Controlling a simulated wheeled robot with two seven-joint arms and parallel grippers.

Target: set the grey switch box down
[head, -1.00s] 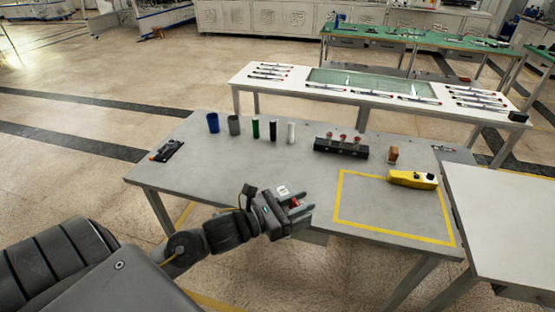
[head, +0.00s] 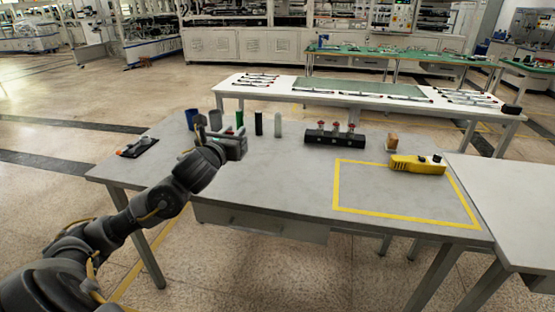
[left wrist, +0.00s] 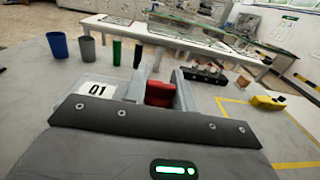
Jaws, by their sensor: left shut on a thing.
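My left gripper (head: 236,146) is over the left part of the grey table, in front of the row of cups and cylinders. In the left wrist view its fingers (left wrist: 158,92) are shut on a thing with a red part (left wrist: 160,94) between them. A pale plate marked 01 or Q1 (left wrist: 97,89) shows beside the left finger. I take these to be parts of the grey switch box, whose body is mostly hidden by the gripper. I cannot tell whether its underside touches the table. My right gripper is not in view.
On the grey table (head: 270,185) stand a blue cup (head: 192,117), several cylinders and a black block with red knobs (head: 335,136). A yellow device (head: 417,164) overlaps the back right of a yellow taped outline (head: 335,190). The outline's inside and the table's middle are clear.

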